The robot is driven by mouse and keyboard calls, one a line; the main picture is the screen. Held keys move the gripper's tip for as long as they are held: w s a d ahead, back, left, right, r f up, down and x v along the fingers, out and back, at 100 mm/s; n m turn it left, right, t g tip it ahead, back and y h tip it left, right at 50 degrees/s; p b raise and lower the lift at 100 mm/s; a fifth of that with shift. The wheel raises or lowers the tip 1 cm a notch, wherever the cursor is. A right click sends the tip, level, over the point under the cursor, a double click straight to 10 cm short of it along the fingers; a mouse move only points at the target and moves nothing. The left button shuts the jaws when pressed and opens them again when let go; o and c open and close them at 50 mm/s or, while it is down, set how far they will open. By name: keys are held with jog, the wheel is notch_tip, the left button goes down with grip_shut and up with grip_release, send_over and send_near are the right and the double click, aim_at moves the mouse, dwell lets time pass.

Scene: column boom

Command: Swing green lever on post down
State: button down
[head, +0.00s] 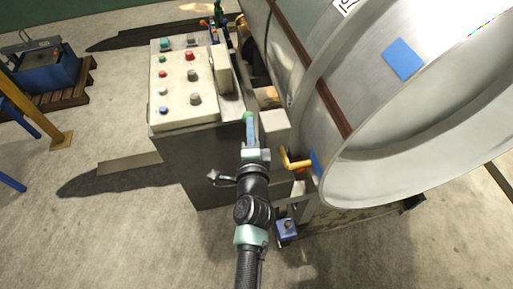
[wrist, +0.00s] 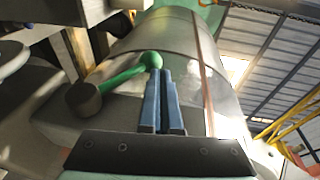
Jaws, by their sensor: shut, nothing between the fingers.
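The green lever (wrist: 118,77) shows in the wrist view as a rod slanting up to the right from a dark round hub (wrist: 83,99) to a ball knob (wrist: 151,60). My gripper (wrist: 159,75) is shut and empty, its two blue fingers side by side. Its tips are right at the knob in that view; I cannot tell whether they touch it. In the head view my gripper (head: 251,117) reaches forward beside the control cabinet, with a bit of green at its tips. The lever's post is mostly hidden there by my arm.
A grey cabinet with a sloped button panel (head: 182,88) stands left of my gripper. A large metal drum (head: 365,110) fills the right. A yellow bent handle (head: 296,162) sticks out near the drum. Open floor lies at the lower left.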

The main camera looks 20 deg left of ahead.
jog(key=shift+w+a+f, duration=0.25)
jog(key=shift+w+f, duration=0.05)
jog(key=shift+w, duration=0.05)
jog(key=shift+r, duration=0.15)
dwell(0.5)
